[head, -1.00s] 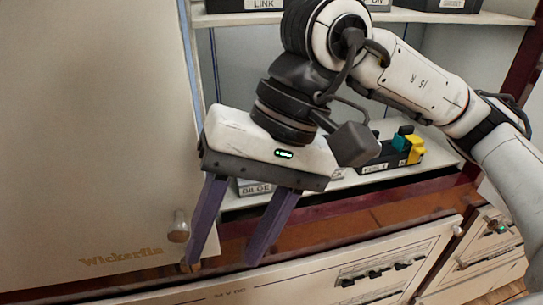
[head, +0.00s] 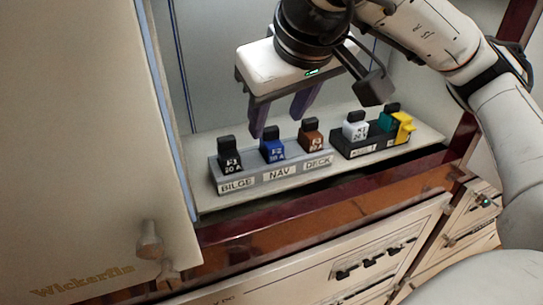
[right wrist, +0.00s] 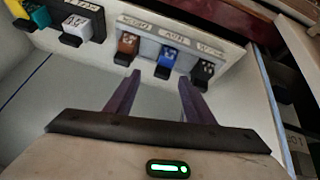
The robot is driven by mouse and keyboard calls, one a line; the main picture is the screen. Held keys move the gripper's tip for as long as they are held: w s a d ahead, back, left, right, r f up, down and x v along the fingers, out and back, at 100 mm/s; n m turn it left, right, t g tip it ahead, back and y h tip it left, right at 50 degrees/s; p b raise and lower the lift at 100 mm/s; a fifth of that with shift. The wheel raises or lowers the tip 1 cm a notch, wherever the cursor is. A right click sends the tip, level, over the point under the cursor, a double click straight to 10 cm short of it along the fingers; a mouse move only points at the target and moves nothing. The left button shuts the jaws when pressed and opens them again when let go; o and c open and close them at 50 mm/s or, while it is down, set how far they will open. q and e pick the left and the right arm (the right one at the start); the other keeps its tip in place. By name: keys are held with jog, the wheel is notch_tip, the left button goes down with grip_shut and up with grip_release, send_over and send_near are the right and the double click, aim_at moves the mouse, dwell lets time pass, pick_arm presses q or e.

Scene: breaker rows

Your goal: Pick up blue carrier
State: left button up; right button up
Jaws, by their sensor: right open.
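The blue carrier (head: 272,150) stands upright in the middle slot of the grey rack (head: 245,186), above the NAV label, between a black carrier (head: 230,160) and a brown carrier (head: 312,137). It also shows in the right wrist view (right wrist: 167,62). My right gripper (head: 278,124) is open and empty, with its purple fingers pointing down above and behind the rack. In the right wrist view its fingertips (right wrist: 160,80) are apart, short of the blue carrier, which lies ahead between their lines. My left gripper is not in view.
A black rack (head: 372,151) to the right holds a white carrier (head: 355,127), a teal one (head: 387,122) and a yellow piece (head: 403,126). A cabinet door (head: 80,130) stands at the left. The shelf (head: 215,203) has a narrow bare front strip.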

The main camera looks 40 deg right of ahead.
aim_at(271, 130)
jog(key=x, duration=0.2)
jog(key=b+x, duration=0.1)
jog(key=x, duration=0.1)
jog(key=shift+s+a+f, duration=0.1)
jog(key=shift+s+a, duration=0.05)
jog(key=shift+a, duration=0.2)
jog(key=shift+w+d+f, duration=0.15)
jog(key=shift+w+f, duration=0.2)
jog(key=shift+f, duration=0.05)
jog(key=c, duration=1.2)
